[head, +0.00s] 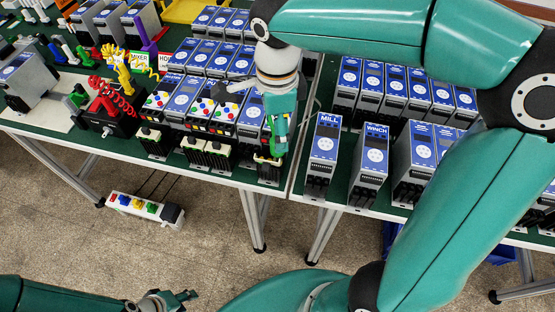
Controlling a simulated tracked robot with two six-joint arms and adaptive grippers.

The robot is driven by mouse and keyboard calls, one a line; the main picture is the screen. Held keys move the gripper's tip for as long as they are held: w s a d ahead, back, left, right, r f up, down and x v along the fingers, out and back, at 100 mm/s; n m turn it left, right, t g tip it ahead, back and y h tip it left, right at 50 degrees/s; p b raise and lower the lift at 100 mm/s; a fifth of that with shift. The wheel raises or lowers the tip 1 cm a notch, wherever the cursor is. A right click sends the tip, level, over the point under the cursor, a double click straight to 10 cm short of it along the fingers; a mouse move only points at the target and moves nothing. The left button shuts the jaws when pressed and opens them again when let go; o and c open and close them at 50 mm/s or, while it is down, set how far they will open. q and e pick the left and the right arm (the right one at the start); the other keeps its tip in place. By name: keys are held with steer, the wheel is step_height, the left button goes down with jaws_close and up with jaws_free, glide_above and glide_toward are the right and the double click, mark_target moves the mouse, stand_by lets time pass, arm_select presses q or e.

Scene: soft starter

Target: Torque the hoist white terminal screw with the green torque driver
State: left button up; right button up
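A green tool (279,141), apparently the torque driver, points down at the front of the left bench. My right gripper (279,112) is around its upper part and appears shut on it. The tool's tip is hidden or too small to make out. It is close to a starter with a cream and black terminal block (268,168); I cannot tell if they touch. The white terminal screw cannot be made out. My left gripper (176,299) is low at the left, over the floor; its opening is unclear.
More terminal blocks (195,152) line the bench's front edge. Rows of blue-faced starters (202,55) stand behind. MILL (324,150) and WINCH (372,158) units are on the right bench. A black box (110,118) with red and yellow parts is left. A power strip (143,208) lies on the floor.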

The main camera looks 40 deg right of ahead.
steer(key=shift+n, duration=0.4)
steer(key=n, duration=0.4)
steer(key=shift+n, duration=0.3)
stand_by(0.3)
steer(key=shift+m, duration=2.3)
